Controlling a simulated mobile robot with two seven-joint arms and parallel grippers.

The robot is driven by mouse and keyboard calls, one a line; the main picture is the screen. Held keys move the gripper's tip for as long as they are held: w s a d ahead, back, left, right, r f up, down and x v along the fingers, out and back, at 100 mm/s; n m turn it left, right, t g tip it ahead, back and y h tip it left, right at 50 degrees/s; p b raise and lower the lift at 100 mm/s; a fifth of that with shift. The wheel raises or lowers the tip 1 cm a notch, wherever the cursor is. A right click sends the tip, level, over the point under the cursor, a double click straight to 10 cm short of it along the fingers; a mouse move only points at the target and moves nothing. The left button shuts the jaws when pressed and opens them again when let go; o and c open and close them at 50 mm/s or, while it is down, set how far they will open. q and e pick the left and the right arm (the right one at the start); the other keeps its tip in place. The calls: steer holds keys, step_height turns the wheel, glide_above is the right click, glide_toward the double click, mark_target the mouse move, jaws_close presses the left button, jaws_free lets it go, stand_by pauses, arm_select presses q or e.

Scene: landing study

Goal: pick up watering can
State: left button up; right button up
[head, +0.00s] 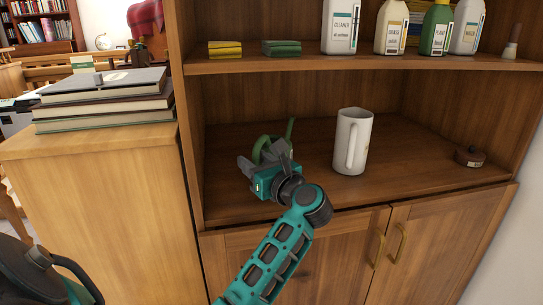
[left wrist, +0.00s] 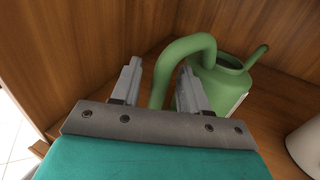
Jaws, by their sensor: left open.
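A green watering can (head: 271,149) stands on the lower shelf of the wooden cabinet, near its left wall. My left gripper (head: 262,166) is in front of it and hides much of its body in the head view. In the left wrist view the can's body (left wrist: 222,80) is just beyond the jaws, with its spout rising to the right. The can's curved handle (left wrist: 172,68) comes down between the two open fingers of my left gripper (left wrist: 158,90). I cannot tell whether a finger touches it. My right gripper is not in view.
A white pitcher (head: 352,142) stands right of the can, and a small brown round object (head: 469,157) lies farther right. The upper shelf (head: 300,64) holds bottles and sponges. Books (head: 105,98) lie on a wooden surface left of the cabinet. The shelf between pitcher and brown object is clear.

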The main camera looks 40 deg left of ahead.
arm_select(q)
jaws_close()
stand_by(0.4)
steer(key=shift+r, duration=0.1)
